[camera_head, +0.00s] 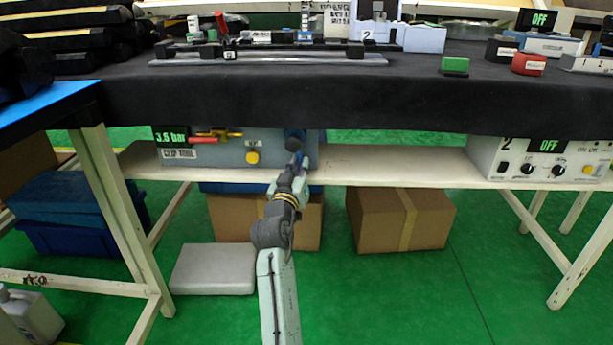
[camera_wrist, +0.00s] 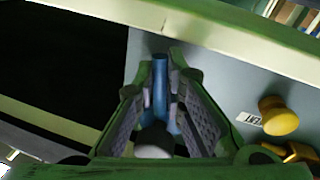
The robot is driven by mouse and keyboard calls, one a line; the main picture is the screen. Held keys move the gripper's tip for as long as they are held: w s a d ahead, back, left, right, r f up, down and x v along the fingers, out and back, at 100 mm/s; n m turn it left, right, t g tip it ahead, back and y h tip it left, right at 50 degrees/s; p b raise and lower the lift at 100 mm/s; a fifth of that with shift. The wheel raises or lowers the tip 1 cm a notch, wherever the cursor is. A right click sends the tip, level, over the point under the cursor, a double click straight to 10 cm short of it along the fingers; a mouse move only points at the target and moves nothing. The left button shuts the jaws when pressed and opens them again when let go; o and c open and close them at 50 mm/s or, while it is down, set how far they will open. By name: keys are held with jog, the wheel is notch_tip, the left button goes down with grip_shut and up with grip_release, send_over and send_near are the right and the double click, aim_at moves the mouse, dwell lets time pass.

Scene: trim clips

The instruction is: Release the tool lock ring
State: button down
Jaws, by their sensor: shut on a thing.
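The grey clip tool unit (camera_head: 215,155) stands on the shelf under the black-covered table. Its display reads 3.6 bar and its panel is labelled CLIP TOOL. A dark blue part (camera_head: 294,139), which seems to be the tool lock ring, sticks out at the right end of its panel. My gripper (camera_head: 298,163) reaches up to this part from below. In the wrist view the fingers of my gripper (camera_wrist: 162,90) are shut on the blue part (camera_wrist: 160,78), one on each side. The fingers hide much of it, so I cannot tell how it is turned.
A yellow knob (camera_head: 252,157) is on the panel left of my gripper; it also shows in the wrist view (camera_wrist: 279,115). A red and brass valve (camera_head: 217,135) is farther left. The table edge (camera_head: 400,105) hangs close above.

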jog(key=shift+a+f+m+g+b, duration=0.15)
jog(key=shift+a+m+g+b, duration=0.15)
jog(key=shift+a+m+b, duration=0.8)
jog(key=shift+d+m+p, duration=0.2)
jog(key=shift+m+p, duration=0.1)
jog(key=c, duration=1.7)
grip_release()
jog(key=shift+o, duration=0.2)
jog(key=shift+d, duration=0.1)
